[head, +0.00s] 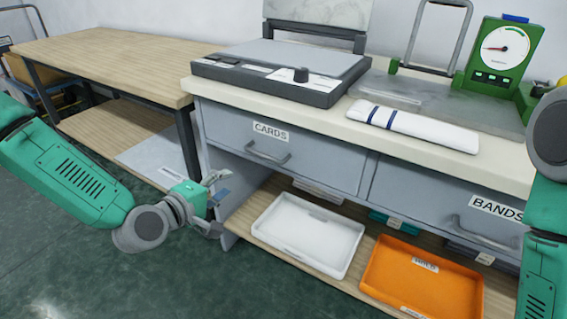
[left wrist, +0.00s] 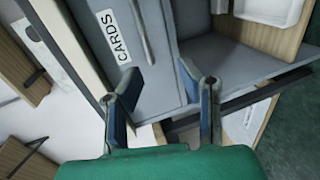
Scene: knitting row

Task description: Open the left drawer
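The left drawer (head: 287,149) is the grey front labelled CARDS, with a bar handle (head: 268,154) low on its face. It looks shut. My left gripper (head: 215,202) is left of and below this drawer, by the cabinet's left end, apart from the handle. In the left wrist view my left gripper (left wrist: 163,105) has its two fingers spread, with nothing between them. The CARDS drawer (left wrist: 116,62) and part of its handle (left wrist: 142,30) show beyond the fingers there. My right arm enters at the right edge of the head view; its gripper is not visible.
The right drawer, labelled BANDS (head: 452,202), looks shut. Below are a white tray (head: 262,232) and an orange tray (head: 440,308) on a wooden shelf. A wooden table (head: 110,62) is at left.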

